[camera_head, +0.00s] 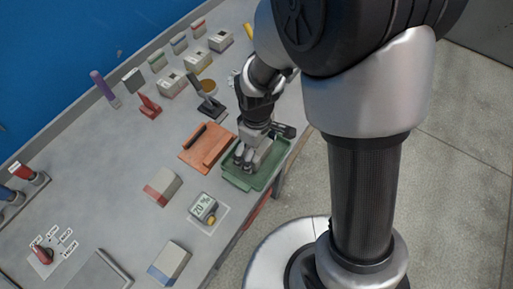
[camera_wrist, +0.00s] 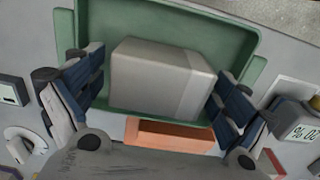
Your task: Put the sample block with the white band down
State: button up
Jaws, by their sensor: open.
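The sample block with the white band (camera_wrist: 150,78) is a grey block with a paler band near its right end in the wrist view. It lies in the green tray (camera_wrist: 225,14), which also shows in the head view (camera_head: 235,181). My gripper (camera_head: 247,163) is low over that tray. In the wrist view, its fingers (camera_wrist: 155,92) stand open on either side of the block, with gaps at both ends. In the head view my gripper mostly hides the block.
An orange tray (camera_head: 216,148) sits just left of the green tray. A red-banded block (camera_head: 164,184), a blue-banded block (camera_head: 172,260) and a display reading 20 % (camera_head: 203,206) stand nearer. Several blocks and tools line the back. The table's edge is close on the right.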

notch_tip(320, 180, up, 13)
jog(key=p, duration=0.5)
jog(key=s+d+r+m+t, duration=0.4)
jog(key=s+d+r+m, duration=0.6)
jog(key=s+r, duration=0.3)
notch_tip(320, 180, up, 2)
jog(key=shift+s+d+r+t, duration=0.1)
jog(key=shift+s+d+t, duration=0.2)
jog(key=shift+d, duration=0.15)
dwell(0.5)
